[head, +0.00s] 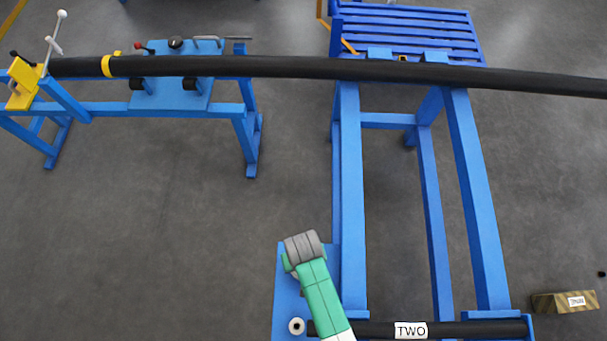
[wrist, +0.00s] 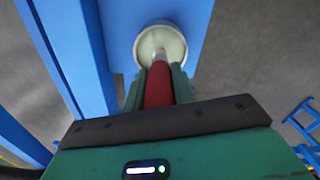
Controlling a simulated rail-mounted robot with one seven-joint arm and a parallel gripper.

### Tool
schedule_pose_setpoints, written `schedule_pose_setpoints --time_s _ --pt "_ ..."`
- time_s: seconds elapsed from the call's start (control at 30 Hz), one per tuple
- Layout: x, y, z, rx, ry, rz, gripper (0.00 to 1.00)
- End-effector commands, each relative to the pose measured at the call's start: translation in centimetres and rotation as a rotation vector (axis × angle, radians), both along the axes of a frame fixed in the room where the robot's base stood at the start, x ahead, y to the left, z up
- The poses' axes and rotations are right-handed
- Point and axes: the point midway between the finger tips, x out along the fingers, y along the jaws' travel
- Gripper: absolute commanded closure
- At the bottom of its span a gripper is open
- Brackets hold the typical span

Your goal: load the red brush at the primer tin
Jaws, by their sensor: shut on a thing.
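In the wrist view my gripper (wrist: 157,80) is shut on the red brush, with a green finger on each side of its red handle (wrist: 158,88). The brush points away from the camera into the mouth of a round, pale-rimmed tin (wrist: 177,38) with pale greenish contents. The brush's far end lies within the tin's outline; I cannot tell how deep it reaches. The tin stands on a blue surface (wrist: 118,22). In the head view my green and white arm is at the lower middle; the fingers, brush and tin cannot be made out there.
A long black pipe (head: 270,67) spans the blue stands at the back. A yellow clamp (head: 25,82) is at its left end. A black pipe marked TWO (head: 460,329) and a white ring (head: 297,326) lie near my arm. A box (head: 565,301) sits on the floor at right.

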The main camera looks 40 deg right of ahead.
Motion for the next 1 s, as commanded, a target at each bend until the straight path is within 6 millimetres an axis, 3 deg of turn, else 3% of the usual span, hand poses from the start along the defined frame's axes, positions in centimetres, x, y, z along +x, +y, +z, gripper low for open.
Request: schedule_pose_setpoints --time_s 0.03,0.6,1.0 --pt "0.1 0.0 1.1 0.0 -0.001 0.0 0.97" --pt "0.1 0.0 6.1 -0.001 -0.002 0.0 0.97" --pt "0.1 0.0 6.1 -0.001 -0.002 0.0 0.97"
